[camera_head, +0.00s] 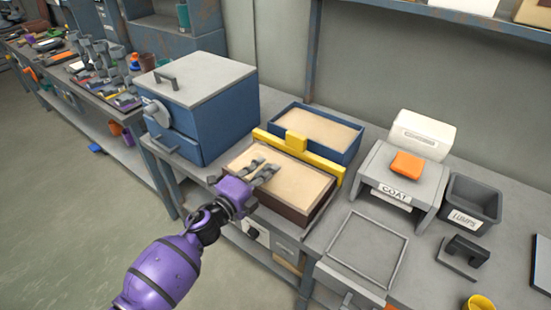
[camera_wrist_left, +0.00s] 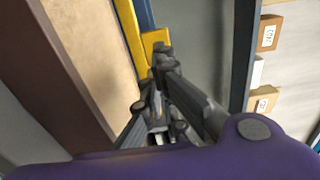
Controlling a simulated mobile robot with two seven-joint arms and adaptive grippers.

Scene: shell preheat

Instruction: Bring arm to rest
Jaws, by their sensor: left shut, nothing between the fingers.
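My left gripper (camera_head: 262,170) comes in from the lower left on its purple arm. It is over the sand-filled brown tray (camera_head: 310,218) on the bench. Its fingers are shut with nothing between them; in the left wrist view the fingertips (camera_wrist_left: 161,52) are together. That view also shows the tray's sand (camera_wrist_left: 90,50) and the yellow bar (camera_wrist_left: 152,42) just past the fingertips. I cannot tell the exact height of the fingers above the sand. My right gripper is not in view.
A blue furnace-like box (camera_head: 200,105) stands left of the tray. The yellow bar (camera_head: 300,150) and a blue sand bin (camera_head: 318,132) are behind it. To the right are a grey COAT stand (camera_head: 402,180) with an orange block (camera_head: 407,164) and a LUMPS bin (camera_head: 472,203).

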